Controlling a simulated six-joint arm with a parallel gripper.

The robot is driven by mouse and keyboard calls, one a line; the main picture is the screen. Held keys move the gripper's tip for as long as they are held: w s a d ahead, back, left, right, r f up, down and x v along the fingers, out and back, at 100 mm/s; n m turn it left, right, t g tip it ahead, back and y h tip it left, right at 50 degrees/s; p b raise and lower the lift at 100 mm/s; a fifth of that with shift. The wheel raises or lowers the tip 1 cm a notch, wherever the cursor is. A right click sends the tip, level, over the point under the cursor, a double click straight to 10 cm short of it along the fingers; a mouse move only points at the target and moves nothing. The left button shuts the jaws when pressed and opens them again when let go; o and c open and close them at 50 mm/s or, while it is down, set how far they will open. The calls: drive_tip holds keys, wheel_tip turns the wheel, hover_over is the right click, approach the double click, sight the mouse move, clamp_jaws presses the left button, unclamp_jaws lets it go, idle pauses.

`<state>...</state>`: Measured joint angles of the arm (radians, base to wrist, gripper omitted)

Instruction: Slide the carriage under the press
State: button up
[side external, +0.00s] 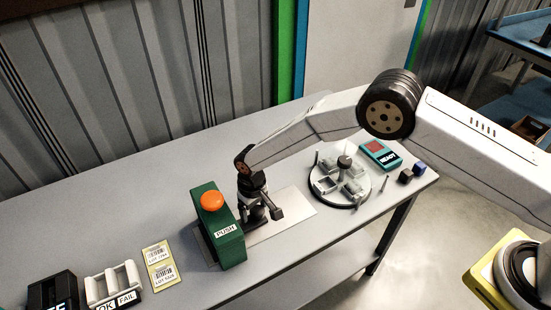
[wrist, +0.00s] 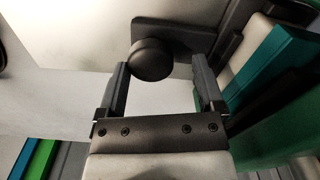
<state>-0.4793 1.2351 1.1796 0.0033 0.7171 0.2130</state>
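The carriage shows in the wrist view as a dark plate (wrist: 190,35) with a round dark knob (wrist: 151,60). Whether the knob lies at fingertip depth is unclear. In the side view my gripper (side external: 258,212) points down just right of the green press housing (side external: 221,226), which has an orange button and a PUSH label. There the carriage is mostly hidden by the gripper and the housing.
A pale plate (side external: 296,216) lies on the table beneath my gripper. A round fixture (side external: 340,184) with several grey parts and a teal READY box (side external: 380,154) stand to the right. Yellow lot cards (side external: 160,266) and an OK/FAIL holder (side external: 113,284) lie left of the press.

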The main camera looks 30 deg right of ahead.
drive_tip(key=shift+d, duration=0.2)
drive_tip(key=shift+r, duration=3.9)
drive_tip(key=shift+d+r, duration=0.35)
drive_tip(key=shift+d, duration=0.05)
drive_tip(key=s+d+r+m+t, duration=0.1)
drive_tip(key=s+d+r, duration=0.5)
drive_tip(key=d, duration=0.4)
drive_tip(key=s+d+r+m+t, duration=0.1)
drive_tip(key=s+d+r, duration=0.55)
drive_tip(key=d, duration=0.35)
drive_tip(key=shift+m, duration=0.5)
drive_tip(key=s+d, duration=0.1)
drive_tip(key=s, duration=0.2)
drive_tip(key=s+d, duration=0.2)
drive_tip(key=s, duration=0.1)
drive_tip(key=s+d, duration=0.1)
drive_tip(key=s, duration=0.2)
drive_tip(key=shift+d, duration=0.35)
